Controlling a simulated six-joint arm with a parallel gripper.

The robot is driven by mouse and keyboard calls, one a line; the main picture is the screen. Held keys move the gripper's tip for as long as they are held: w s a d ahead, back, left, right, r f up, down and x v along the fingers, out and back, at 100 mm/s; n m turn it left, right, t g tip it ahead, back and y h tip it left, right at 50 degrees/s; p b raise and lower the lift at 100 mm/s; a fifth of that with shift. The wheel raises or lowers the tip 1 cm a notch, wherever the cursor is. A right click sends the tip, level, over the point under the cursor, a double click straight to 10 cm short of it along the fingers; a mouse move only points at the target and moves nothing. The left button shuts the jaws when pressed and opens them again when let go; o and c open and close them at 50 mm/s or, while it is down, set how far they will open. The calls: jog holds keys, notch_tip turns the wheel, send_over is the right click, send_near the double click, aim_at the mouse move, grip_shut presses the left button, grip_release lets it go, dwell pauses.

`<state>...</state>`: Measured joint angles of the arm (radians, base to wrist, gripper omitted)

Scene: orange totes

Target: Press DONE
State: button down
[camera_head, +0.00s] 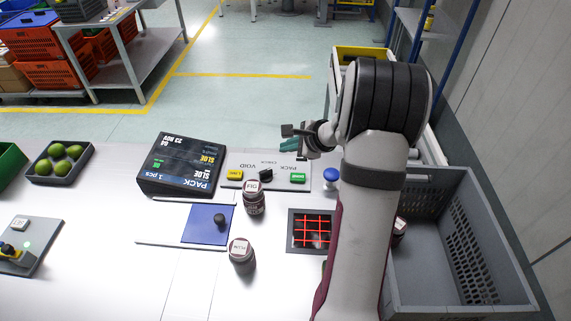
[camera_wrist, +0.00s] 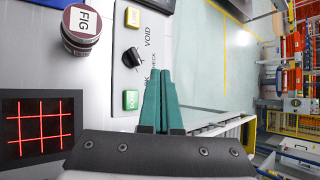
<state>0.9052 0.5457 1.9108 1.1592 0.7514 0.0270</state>
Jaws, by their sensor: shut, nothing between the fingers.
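The grey control panel (camera_head: 263,160) has a green button (camera_head: 298,178) at its right end, a black knob (camera_head: 265,174) and a yellow button (camera_head: 235,174). The green button's lettering is too small to read surely. In the wrist view the green button (camera_wrist: 131,99) lies just left of my gripper's fingers, with the knob (camera_wrist: 131,57) and yellow button (camera_wrist: 133,17) farther up. My gripper (camera_wrist: 162,75) has its teal fingers together and empty. In the head view my gripper (camera_head: 284,146) is at the panel's far edge, apart from the green button.
A black display (camera_head: 180,165) reads PACK, 1 pcs, SLOE. A FIG jar (camera_head: 253,199) and PLUM jar (camera_head: 241,254) stand on the table. A red-lit grid (camera_head: 310,231) and blue-topped knob (camera_head: 331,178) are near my arm. A grey tote (camera_head: 470,240) is at right.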

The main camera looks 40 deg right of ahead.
jog(key=m+h, duration=0.1)
jog(key=m, duration=0.1)
send_over(301, 179)
notch_tip(301, 179, down, 2)
jog(key=shift+d, duration=0.1)
jog(key=shift+f, duration=4.45)
jog(key=shift+f, duration=0.4)
jog(key=shift+f, duration=0.5)
jog(key=shift+r, duration=0.95)
